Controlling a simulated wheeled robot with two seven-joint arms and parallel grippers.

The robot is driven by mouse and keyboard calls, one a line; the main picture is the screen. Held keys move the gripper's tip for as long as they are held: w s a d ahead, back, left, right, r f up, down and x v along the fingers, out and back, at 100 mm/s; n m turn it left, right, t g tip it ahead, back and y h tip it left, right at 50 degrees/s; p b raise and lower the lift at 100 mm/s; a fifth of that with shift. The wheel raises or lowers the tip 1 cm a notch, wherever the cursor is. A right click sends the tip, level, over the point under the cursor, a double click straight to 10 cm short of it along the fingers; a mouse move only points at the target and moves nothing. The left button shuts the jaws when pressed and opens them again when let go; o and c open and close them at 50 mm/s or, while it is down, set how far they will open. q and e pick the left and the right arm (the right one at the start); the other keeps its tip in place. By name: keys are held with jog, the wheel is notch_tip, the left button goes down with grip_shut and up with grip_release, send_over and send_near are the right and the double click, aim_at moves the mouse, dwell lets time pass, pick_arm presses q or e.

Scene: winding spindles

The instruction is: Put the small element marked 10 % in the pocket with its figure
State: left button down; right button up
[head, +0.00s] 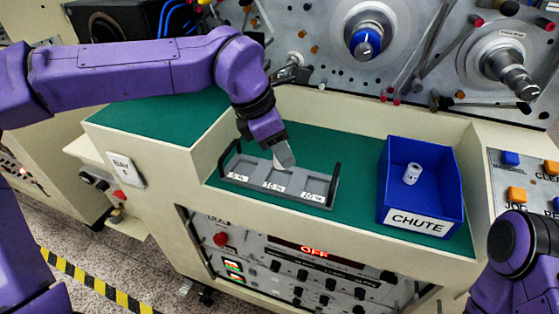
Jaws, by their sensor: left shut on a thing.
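A grey tray (250,168) with three pockets in a row lies on the green surface. Its front labels seem to read 5 %, 10 % and 20 % from left to right, though the print is small. My left gripper (285,162) points down at the tray, over or at the back of the middle pocket, whose label (273,186) seems to read 10 %. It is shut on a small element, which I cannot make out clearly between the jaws. Whether the element touches the pocket cannot be told. My right arm shows at the lower right, its gripper out of view.
A blue bin marked CHUTE (388,180) stands right of the tray, with a small pale cylinder (412,174) inside. Dark upright posts (335,184) rise at both tray ends. Spindles (366,42) stick out of the panel behind. Green surface is free between tray and bin.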

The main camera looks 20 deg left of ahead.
pick_arm(q)
jog(key=w+f, duration=0.1)
jog(key=w+a+f, duration=0.1)
jog(key=f, duration=0.1)
jog(key=w+f, duration=0.1)
jog(key=f, duration=0.1)
jog(key=shift+w+a+f+p, duration=0.15)
jog(key=shift+w+a+p, duration=0.15)
jog(key=shift+w+p, duration=0.1)
notch_tip(320, 180, down, 3)
jog(key=shift+r, duration=0.1)
jog(key=shift+f, duration=0.2)
jog(key=shift+f, duration=0.2)
jog(key=c, duration=0.8)
grip_release()
jog(key=shift+a+r, duration=0.1)
jog(key=shift+r, duration=0.4)
jog(key=v, duration=1.1)
jog(key=shift+r, duration=0.25)
